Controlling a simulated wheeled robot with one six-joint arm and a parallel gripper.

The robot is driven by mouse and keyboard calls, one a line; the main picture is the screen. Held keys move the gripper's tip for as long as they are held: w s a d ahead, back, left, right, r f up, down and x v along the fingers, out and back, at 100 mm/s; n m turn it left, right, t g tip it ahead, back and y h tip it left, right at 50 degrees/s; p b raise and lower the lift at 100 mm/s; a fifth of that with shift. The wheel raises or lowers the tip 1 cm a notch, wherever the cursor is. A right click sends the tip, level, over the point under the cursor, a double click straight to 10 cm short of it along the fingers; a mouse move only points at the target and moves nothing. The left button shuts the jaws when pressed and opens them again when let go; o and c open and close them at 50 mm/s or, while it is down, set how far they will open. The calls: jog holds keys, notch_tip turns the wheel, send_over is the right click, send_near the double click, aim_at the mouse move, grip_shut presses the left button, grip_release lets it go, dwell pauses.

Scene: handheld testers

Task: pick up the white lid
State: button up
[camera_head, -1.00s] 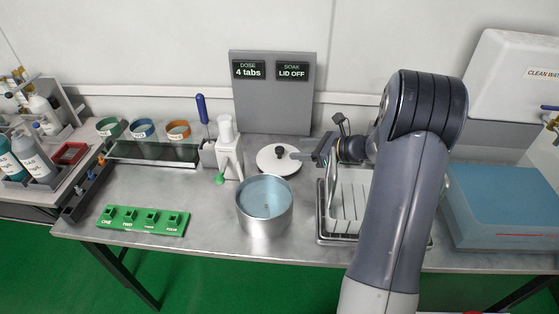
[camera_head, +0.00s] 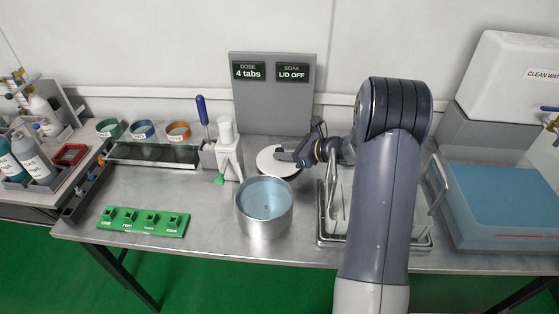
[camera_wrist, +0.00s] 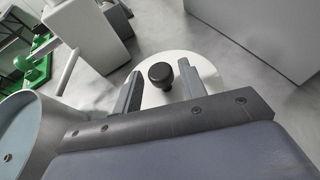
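The white lid (camera_head: 270,165) is a round disc lying on the metal bench, behind the steel pot (camera_head: 263,222) of bluish liquid. In the wrist view the lid (camera_wrist: 208,72) has a dark round knob (camera_wrist: 160,73) at its middle. My gripper (camera_head: 287,155) reaches over the lid from the right. In the wrist view my gripper (camera_wrist: 160,88) is open, with the knob between and slightly beyond its two fingertips. A gap shows on both sides of the knob. In the head view the gripper hides the knob and the lid's right part.
A white dispenser (camera_head: 228,150) stands close left of the lid. A grey sign board (camera_head: 272,108) stands behind it. A drying rack (camera_head: 330,238) is to the right, partly behind my arm. A green block with several square sockets (camera_head: 143,221) lies front left.

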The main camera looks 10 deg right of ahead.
grip_shut()
jog(key=shift+r, duration=0.1)
dwell(0.3)
